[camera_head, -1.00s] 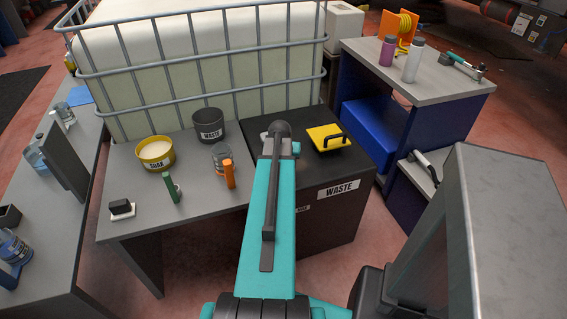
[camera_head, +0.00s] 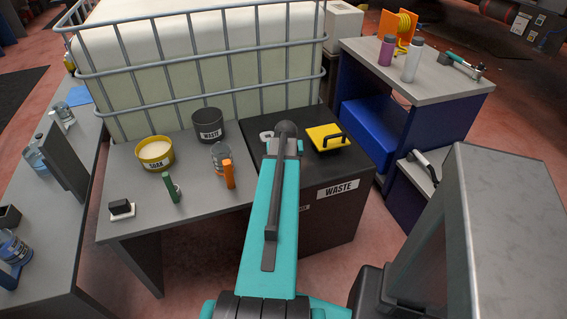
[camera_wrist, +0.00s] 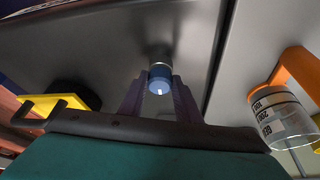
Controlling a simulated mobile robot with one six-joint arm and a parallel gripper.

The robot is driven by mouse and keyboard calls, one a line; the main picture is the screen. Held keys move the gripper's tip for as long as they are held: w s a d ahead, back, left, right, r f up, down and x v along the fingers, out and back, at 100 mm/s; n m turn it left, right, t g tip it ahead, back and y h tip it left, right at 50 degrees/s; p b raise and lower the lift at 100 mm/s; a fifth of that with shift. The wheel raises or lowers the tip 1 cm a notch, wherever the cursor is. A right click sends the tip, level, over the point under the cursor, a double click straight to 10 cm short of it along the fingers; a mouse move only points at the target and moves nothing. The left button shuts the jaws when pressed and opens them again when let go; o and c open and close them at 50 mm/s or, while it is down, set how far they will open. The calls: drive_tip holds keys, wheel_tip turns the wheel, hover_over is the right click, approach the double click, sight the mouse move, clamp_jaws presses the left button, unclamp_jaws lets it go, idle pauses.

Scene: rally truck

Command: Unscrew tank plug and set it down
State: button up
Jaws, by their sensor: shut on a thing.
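A blue-ended round plug (camera_wrist: 159,76) shows between the two fingers of my gripper (camera_wrist: 158,86) in the wrist view. The fingers are shut on its sides. A dark patch lies just behind the plug on the dark surface; I cannot tell whether the plug touches that surface. In the head view my teal arm reaches over the black waste cabinet (camera_head: 332,207) and hides the gripper and the plug. The tank's threaded opening cannot be made out.
The yellow lid with a black handle (camera_head: 325,138) lies close to the right of my arm. A glass beaker with an orange handle (camera_head: 228,175), a grey waste pot (camera_head: 208,124) and a yellow soak bowl (camera_head: 155,153) stand left. The grey table (camera_head: 207,196) has clear room at its front.

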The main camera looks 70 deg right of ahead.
drive_tip(key=o, duration=0.6)
drive_tip(key=shift+w+m+g, duration=0.1)
drive_tip(key=shift+m+g, duration=0.2)
drive_tip(key=shift+m, duration=0.5)
drive_tip(key=shift+m, duration=0.3)
drive_tip(key=shift+m+g, duration=0.3)
drive_tip(key=shift+m, duration=0.2)
drive_tip(key=shift+w+m, duration=0.15)
drive_tip(key=shift+m, duration=0.35)
